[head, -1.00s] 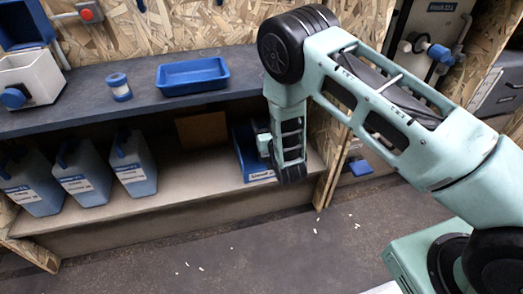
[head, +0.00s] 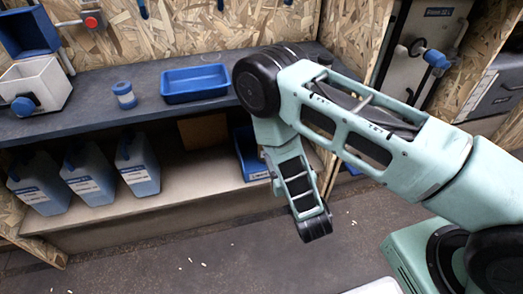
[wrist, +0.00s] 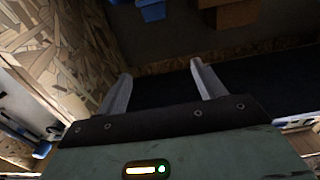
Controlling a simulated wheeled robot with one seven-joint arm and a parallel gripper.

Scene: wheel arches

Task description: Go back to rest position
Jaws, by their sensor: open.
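My gripper (wrist: 160,88) shows in the wrist view with its two grey fingers well apart and nothing between them. In the head view my arm reaches in from the right and bends down at the elbow in front of the shelf. The end of the arm hangs over the floor, in front of the lower shelf; the fingers themselves cannot be made out there.
A dark upper shelf (head: 110,117) holds a blue tray (head: 195,84), a blue-capped jar (head: 124,96) and a white box (head: 35,88). Several blue-grey canisters (head: 88,180) and a blue bin (head: 246,160) stand below. Small white bits lie on the open floor (head: 205,262).

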